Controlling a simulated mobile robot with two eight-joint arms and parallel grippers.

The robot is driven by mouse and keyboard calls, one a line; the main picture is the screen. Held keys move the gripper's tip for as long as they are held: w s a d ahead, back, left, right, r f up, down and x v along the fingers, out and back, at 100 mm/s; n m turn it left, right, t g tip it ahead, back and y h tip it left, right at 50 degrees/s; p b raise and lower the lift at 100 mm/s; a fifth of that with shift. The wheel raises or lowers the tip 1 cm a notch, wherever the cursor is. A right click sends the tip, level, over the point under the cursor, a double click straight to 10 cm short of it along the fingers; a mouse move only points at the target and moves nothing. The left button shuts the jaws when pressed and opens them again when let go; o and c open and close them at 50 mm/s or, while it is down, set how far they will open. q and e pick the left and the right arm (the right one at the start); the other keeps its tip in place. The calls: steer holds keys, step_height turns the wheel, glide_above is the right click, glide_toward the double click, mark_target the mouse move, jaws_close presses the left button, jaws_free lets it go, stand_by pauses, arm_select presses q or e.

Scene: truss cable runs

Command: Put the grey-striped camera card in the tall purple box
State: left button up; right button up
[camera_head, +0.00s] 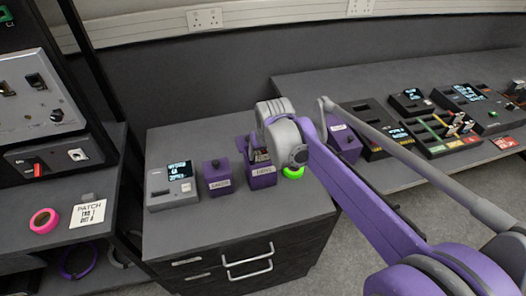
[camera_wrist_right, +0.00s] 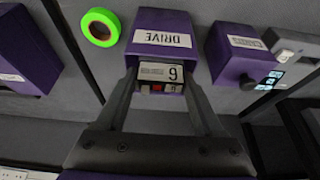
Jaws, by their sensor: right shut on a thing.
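A purple box labelled DRIVE (camera_head: 262,181) stands on the grey cabinet top, partly behind my right gripper (camera_head: 258,148). In the right wrist view the same box (camera_wrist_right: 163,20) shows upside down, its label towards the top. My right gripper (camera_wrist_right: 163,88) is shut on a small card (camera_wrist_right: 155,70) with a pale, grey-striped label and a 6. The card is at the box's upper end, between the fingers. I cannot tell how deep it sits in the box. A red patch shows just beside the label. My left gripper is not in view.
A shorter purple box with a black knob (camera_head: 218,176) stands left of the DRIVE box, beside a grey device with a screen (camera_head: 172,186). A lime tape roll (camera_head: 292,173) and another purple box (camera_head: 345,146) are to the right. Black trays (camera_head: 370,128) lie farther right.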

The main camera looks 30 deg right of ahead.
steer(key=o, duration=1.4)
steer(key=shift+c, duration=0.9)
steer(key=shift+r+p, duration=2.7)
steer(key=shift+r, duration=1.35)
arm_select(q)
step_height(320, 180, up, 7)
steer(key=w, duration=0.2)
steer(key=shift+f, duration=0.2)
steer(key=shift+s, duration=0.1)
